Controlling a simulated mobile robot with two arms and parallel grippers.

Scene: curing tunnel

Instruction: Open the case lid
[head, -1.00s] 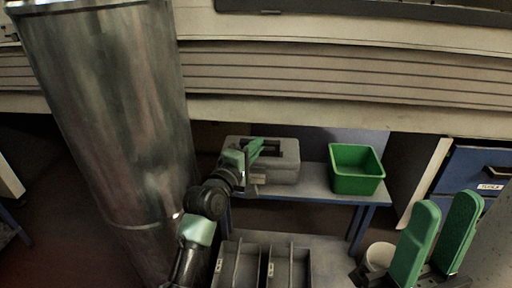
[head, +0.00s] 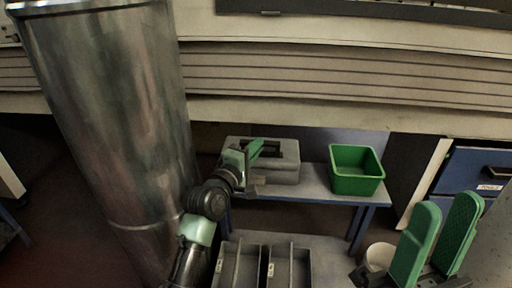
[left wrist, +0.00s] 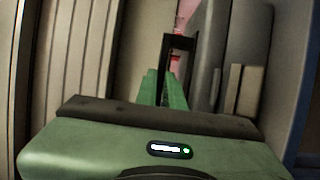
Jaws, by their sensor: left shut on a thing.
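The grey case (head: 287,171) sits on the bench, left of the green bin. Its lid looks closed. A dark handle (head: 271,152) stands on top, partly hidden by my left gripper. My left gripper (head: 256,149) reaches in over the case's left side and is shut on the handle. In the left wrist view the green fingers (left wrist: 164,88) are at the black handle loop (left wrist: 180,42). My right gripper (head: 448,203) is at the lower right, its two green fingers apart with nothing between them, away from the case.
A green bin (head: 356,184) stands on the blue-framed bench (head: 316,186) right of the case. Grey divided trays (head: 264,244) lie in front, and a white bucket (head: 379,254) is at the lower right. A large metal cylinder (head: 115,120) fills the left. A tunnel ledge (head: 350,115) runs behind.

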